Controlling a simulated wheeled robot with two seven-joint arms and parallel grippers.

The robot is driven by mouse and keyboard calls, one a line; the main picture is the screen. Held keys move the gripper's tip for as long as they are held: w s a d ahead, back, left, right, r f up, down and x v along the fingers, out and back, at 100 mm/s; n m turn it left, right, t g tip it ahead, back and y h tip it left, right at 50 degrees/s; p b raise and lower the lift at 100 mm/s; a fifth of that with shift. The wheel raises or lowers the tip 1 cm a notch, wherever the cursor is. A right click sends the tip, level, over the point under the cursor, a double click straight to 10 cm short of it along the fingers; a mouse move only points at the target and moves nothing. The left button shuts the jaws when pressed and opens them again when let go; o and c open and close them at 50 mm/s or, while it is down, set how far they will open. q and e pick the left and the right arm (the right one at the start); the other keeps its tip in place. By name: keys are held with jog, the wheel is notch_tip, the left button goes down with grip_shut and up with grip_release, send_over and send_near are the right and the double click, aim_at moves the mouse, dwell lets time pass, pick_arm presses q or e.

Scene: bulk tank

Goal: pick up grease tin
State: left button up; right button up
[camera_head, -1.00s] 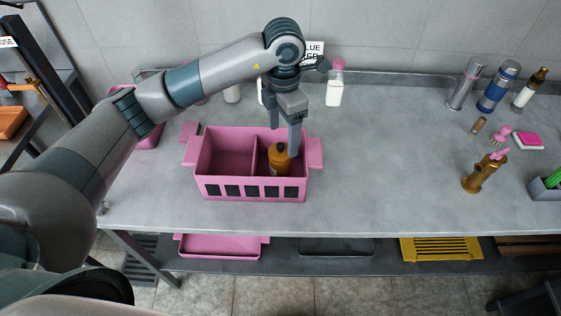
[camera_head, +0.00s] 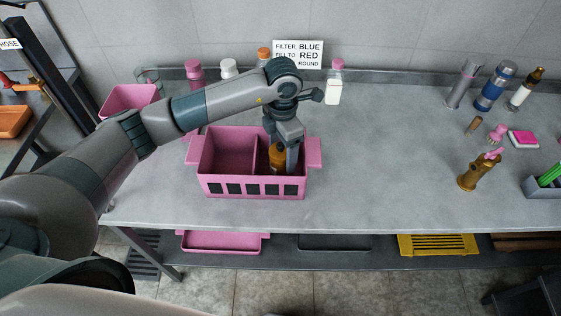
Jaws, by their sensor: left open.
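A pink two-compartment caddy (camera_head: 255,187) stands on the grey counter. In its right compartment stands an amber container (camera_head: 277,157) with a dark top, partly hidden by my gripper and the caddy's front wall. I cannot tell for sure whether it is the grease tin. My left gripper (camera_head: 287,163) points down into that compartment, open, with its fingers at the amber container. Whether the fingers touch it is not clear. The left compartment looks empty. My right gripper is not in view.
Several bottles (camera_head: 333,88) stand along the wall by a sign (camera_head: 298,54). A pink bin (camera_head: 128,98) is at the back left. A brass pump-like item (camera_head: 478,172) and flasks (camera_head: 495,87) are at the right. The counter right of the caddy is clear.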

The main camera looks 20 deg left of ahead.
pick_arm(q)
jog(key=f+p, duration=0.1)
jog(key=f, duration=0.1)
jog(key=shift+s+a+f+p, duration=0.1)
jog(key=shift+s+f+p, duration=0.2)
jog(key=shift+f+p, duration=0.1)
jog(key=shift+f, duration=0.7)
jog(key=shift+w, duration=0.1)
jog(key=c, duration=1.3)
